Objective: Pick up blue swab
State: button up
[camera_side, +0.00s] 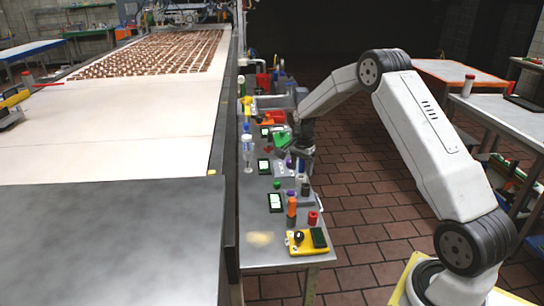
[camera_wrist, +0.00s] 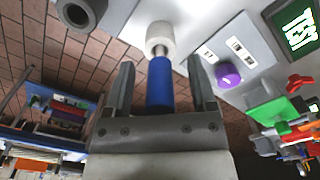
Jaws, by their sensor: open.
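In the wrist view the blue swab (camera_wrist: 159,84) has a blue shaft and a thick white tip. It lies between the two fingers of my gripper (camera_wrist: 160,70), with a gap showing on each side. The fingers are apart, and the swab's lower end is hidden behind the gripper body. In the side view my gripper (camera_side: 300,150) is low over the narrow metal bench (camera_side: 265,255), among small items.
A purple knob (camera_wrist: 228,76) and a green block (camera_wrist: 273,110) are right of the swab. In the side view an orange-topped tube (camera_side: 291,205), a red cap (camera_side: 313,218) and a yellow device (camera_side: 306,241) stand at the near end. A blue-and-white tube (camera_side: 247,152) stands left of my gripper.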

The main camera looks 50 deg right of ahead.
jog(key=shift+c, duration=0.2)
grip_shut()
jog(key=shift+r, duration=0.1)
jog(key=shift+r, duration=0.95)
jog(key=s+a+r, duration=0.2)
jog(key=s+r, duration=0.3)
jog(key=s, duration=0.1)
jog(key=s+a+r, duration=0.3)
jog(key=s+r, duration=0.3)
jog(key=s, duration=0.1)
jog(key=shift+a, duration=0.25)
